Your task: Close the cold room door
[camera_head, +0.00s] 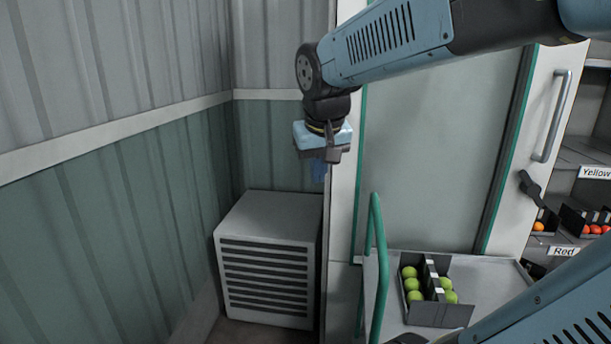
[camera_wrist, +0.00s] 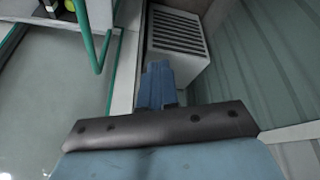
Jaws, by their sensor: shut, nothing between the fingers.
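The cold room door (camera_head: 430,150) looks like a pale framed panel with a large grey pane, green edging, a vertical bar handle (camera_head: 553,115) and a dark lever (camera_head: 530,187) near its right side. How far it stands open I cannot tell. My gripper (camera_head: 318,170) is beside the panel's left edge, pointing down, with its blue fingers partly hidden by the wrist. In the wrist view my gripper's fingers (camera_wrist: 160,85) are together and empty, just right of the pale edge (camera_wrist: 128,62). Whether they touch it is unclear.
A grey louvred unit (camera_head: 267,260) stands in the corner beside the ribbed wall (camera_head: 100,220). Shelves labelled Yellow and Red (camera_head: 565,250) are at right.

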